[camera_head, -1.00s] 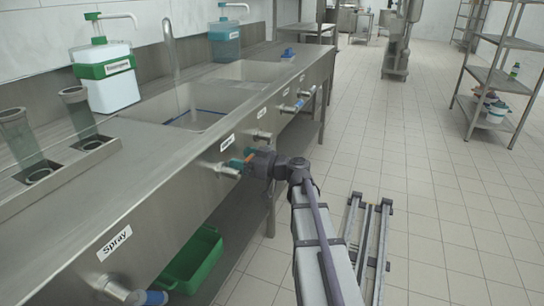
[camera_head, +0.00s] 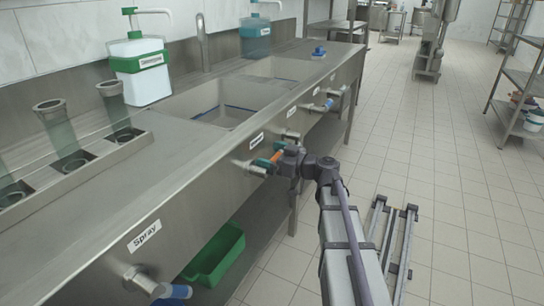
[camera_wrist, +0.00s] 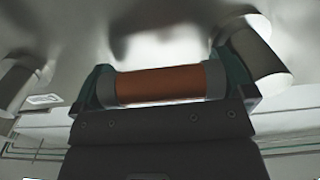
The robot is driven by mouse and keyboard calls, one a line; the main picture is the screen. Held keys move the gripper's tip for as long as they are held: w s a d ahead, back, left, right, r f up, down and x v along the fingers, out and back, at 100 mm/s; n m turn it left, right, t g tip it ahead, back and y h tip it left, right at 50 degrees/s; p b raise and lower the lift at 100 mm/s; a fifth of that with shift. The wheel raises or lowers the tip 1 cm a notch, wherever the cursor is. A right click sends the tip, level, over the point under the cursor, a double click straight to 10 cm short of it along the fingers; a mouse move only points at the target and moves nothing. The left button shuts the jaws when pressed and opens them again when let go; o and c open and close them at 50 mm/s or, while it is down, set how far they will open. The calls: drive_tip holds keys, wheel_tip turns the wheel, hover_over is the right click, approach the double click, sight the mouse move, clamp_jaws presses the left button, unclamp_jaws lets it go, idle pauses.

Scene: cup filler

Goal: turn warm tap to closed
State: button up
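The warm tap's orange handle (camera_head: 277,155) is on the front panel of the steel sink counter, at mid-picture in the head view. My gripper (camera_head: 271,154) is at it, with a teal finger on either side. In the wrist view the orange handle (camera_wrist: 160,85) lies crosswise between my gripper's (camera_wrist: 160,86) two fingers. Grey pieces meet both its ends with no gap seen, so my gripper looks shut on it. The spout (camera_head: 203,45) above the sink (camera_head: 225,103) shows no water stream. The handle's joint to the tap body is hidden.
A blue-handled spray tap (camera_head: 172,290) sticks out nearer on the panel, and another blue-handled tap (camera_head: 327,105) farther along. A green bin (camera_head: 218,255) is on the lower shelf. The tiled floor (camera_head: 440,190) at right is mostly clear.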

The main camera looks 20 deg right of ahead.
drive_tip(key=v, duration=1.1)
idle(0.6)
